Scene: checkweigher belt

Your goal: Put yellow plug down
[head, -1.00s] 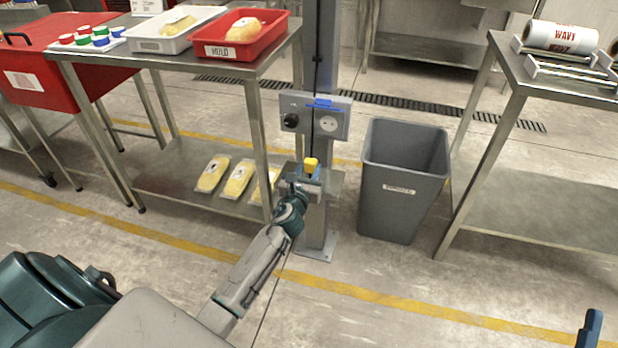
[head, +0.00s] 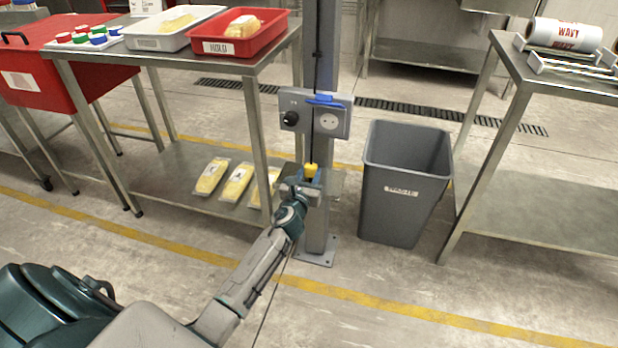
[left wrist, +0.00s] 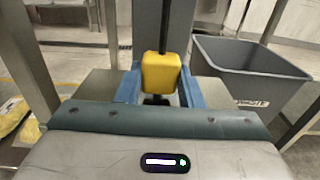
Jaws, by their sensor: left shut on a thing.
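The yellow plug (head: 310,170) is held upright in my left gripper (head: 304,180), in front of the grey post. In the left wrist view the plug (left wrist: 161,73) sits between the two blue fingers of my left gripper (left wrist: 160,88), which are shut on it. A dark cable runs up from the plug. Behind and below the plug is a small metal shelf (head: 334,184) on the post, partly hidden by the gripper. A grey socket box (head: 315,114) with a black knob and a round white socket is on the post above the plug. My right gripper is not clearly in view.
A grey bin (head: 404,185) stands on the floor right of the post. A steel table (head: 160,62) at left carries a white tray (head: 150,42) and a red tray (head: 228,56). Packs of yellow product lie on its lower shelf. Another steel table (head: 570,82) is at right.

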